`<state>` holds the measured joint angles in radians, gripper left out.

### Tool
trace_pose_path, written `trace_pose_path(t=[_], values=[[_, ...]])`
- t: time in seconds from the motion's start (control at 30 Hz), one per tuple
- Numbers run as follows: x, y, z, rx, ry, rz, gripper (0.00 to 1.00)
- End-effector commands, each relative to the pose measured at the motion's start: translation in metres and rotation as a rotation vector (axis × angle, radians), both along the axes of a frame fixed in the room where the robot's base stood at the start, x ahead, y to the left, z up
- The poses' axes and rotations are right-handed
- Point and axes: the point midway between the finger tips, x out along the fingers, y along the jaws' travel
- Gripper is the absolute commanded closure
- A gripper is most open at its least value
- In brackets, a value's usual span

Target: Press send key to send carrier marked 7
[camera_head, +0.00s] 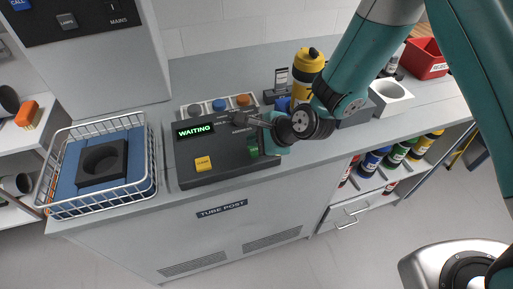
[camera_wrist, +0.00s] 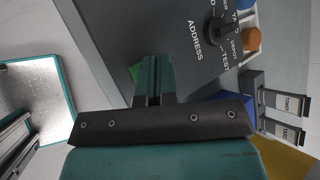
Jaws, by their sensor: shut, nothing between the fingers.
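The dark control console (camera_head: 185,172) stands on the counter, its green display (camera_head: 194,129) reading WAITING. A green key (camera_head: 253,148) is at its right end, partly hidden by my gripper; no legend is readable on it. A green edge (camera_wrist: 135,72) also shows beside my fingers in the wrist view. My gripper (camera_head: 264,145) is shut and empty, low over that key; I cannot tell whether it touches. It also shows in the wrist view (camera_wrist: 152,78).
A yellow key (camera_head: 203,164) is left on the console. A wire basket (camera_head: 142,186) holds a dark block (camera_head: 100,165) on blue padding. A selector knob (camera_wrist: 221,30) is near my fingers. A grey holder (camera_head: 391,97) and red bin (camera_head: 425,58) stand right.

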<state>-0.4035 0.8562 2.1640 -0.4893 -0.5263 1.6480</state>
Motion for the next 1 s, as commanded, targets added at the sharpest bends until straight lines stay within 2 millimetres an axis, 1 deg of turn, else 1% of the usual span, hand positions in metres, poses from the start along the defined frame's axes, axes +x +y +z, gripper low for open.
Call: trace_pose_path(t=[0.17,0.4,1.0], values=[[0.0,0.0,-0.001,0.0,0.0,0.0,1.0],[0.0,0.0,-0.009,0.0,0.0,0.0,1.0],[-0.001,0.0,-0.011,0.0,0.0,0.0,1.0]])
